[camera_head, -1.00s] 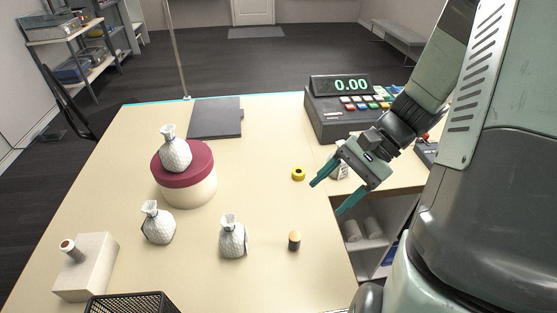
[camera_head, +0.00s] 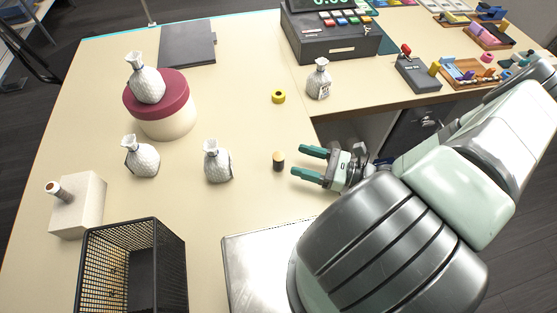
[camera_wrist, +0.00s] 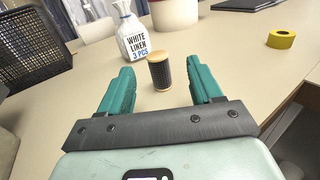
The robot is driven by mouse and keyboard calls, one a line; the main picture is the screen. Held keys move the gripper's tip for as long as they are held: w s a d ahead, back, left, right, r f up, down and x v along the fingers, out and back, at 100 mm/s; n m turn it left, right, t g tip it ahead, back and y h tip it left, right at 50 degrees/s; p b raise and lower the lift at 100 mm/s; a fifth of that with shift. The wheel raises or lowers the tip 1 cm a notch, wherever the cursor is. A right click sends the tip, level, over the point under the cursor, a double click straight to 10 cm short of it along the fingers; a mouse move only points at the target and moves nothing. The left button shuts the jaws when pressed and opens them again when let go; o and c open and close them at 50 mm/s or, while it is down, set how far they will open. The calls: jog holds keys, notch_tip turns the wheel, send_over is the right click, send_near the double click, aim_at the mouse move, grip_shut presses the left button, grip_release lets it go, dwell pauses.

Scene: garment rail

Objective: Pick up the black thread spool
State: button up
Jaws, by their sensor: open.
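The black thread spool (camera_head: 278,161) stands upright on the table, dark-wound with a pale wooden top. In the wrist view the spool (camera_wrist: 160,72) stands just beyond and between my fingertips. My gripper (camera_head: 311,164) is open and empty, its two green fingers pointing left at the spool with a small gap before it. The open fingers also show in the wrist view (camera_wrist: 163,82). Another spool, brown with a pale top (camera_head: 60,191), lies tilted on a white block at the left.
A white sack labelled WHITE LINEN (camera_wrist: 131,32) stands behind the spool, left of it in the head view (camera_head: 218,161). A yellow tape roll (camera_head: 278,97), another sack (camera_head: 319,79), a black wire basket (camera_head: 170,252) and a round maroon-lidded box (camera_head: 176,90) stand around. Table near the spool is clear.

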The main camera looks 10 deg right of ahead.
aim_at(279, 162)
jog(key=x, duration=0.9)
jog(key=shift+s+a+f, duration=0.15)
jog(key=shift+a+f, duration=0.05)
jog(key=shift+f, duration=0.05)
jog(key=c, duration=1)
